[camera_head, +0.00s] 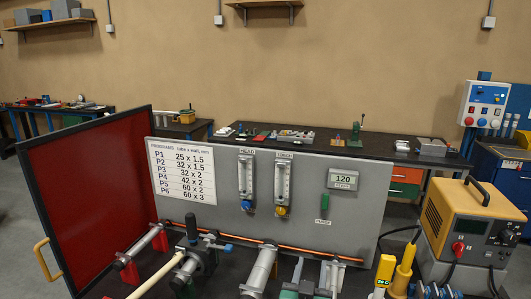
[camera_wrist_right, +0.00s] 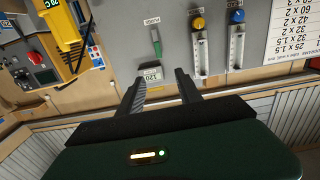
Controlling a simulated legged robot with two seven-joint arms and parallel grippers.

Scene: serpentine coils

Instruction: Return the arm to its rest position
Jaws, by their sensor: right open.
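My right gripper (camera_wrist_right: 159,76) shows in the right wrist view, its two dark fingers apart with nothing between them. Beyond the fingertips is the grey panel (camera_wrist_right: 120,20), upside down in that view, with its small display (camera_wrist_right: 152,72) behind the gap. The fingers appear clear of the panel. I cannot make out my right gripper for certain in the head view. My left gripper is not in view.
The grey panel (camera_head: 310,185) carries two flow gauges and a display (camera_head: 342,179). A red hinged board (camera_head: 85,200) stands at left. Tubes and clamps (camera_head: 262,268) crowd the front. A yellow power unit (camera_head: 470,225) stands at right, beside yellow-handled tools (camera_head: 402,272).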

